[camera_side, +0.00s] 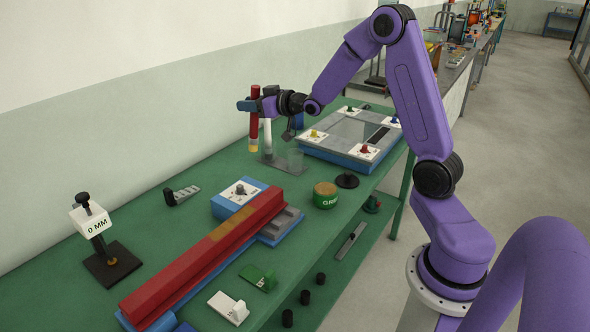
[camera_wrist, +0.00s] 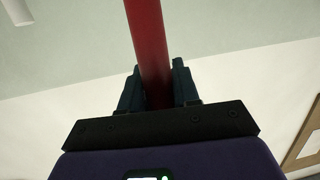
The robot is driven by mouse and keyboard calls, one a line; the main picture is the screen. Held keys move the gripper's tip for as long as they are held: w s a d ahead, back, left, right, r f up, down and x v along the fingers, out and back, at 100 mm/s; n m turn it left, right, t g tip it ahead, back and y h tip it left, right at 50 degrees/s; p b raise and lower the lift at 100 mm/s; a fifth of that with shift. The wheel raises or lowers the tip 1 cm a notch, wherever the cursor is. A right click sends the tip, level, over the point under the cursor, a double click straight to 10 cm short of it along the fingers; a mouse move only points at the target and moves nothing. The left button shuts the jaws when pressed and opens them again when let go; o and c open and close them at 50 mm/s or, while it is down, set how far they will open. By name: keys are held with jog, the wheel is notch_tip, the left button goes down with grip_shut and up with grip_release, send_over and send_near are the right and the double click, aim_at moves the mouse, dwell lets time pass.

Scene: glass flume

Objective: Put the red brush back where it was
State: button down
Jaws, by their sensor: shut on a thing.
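The red brush (camera_side: 254,127) is upright, with its red handle up and its pale yellow bristles down. My gripper (camera_side: 252,105) is shut on the upper part of the handle. In the wrist view the red handle (camera_wrist: 148,35) stands between the two dark fingers of my gripper (camera_wrist: 157,88). The brush is over the back of the green bench, by a grey plate (camera_side: 283,164). A white upright piece (camera_side: 267,137) stands close to its right. Whether the bristle end touches anything below, I cannot tell.
A blue-framed panel with several coloured knobs (camera_side: 340,137) lies further right. A green tin (camera_side: 325,196) and a long red bar (camera_side: 205,257) are nearer. Bare green bench lies left of the plate.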

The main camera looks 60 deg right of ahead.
jog(key=s+d+f+m+g+h, duration=0.1)
jog(key=d+f, duration=0.1)
jog(key=d, duration=0.7)
jog(key=d+f+h, duration=0.1)
jog(key=d+f, duration=0.2)
jog(key=d, duration=0.5)
notch_tip(320, 180, down, 10)
jog(key=shift+d+r, duration=0.25)
jog(key=shift+d, duration=0.1)
jog(key=shift+f, duration=0.15)
jog(key=c, duration=0.8)
grip_release()
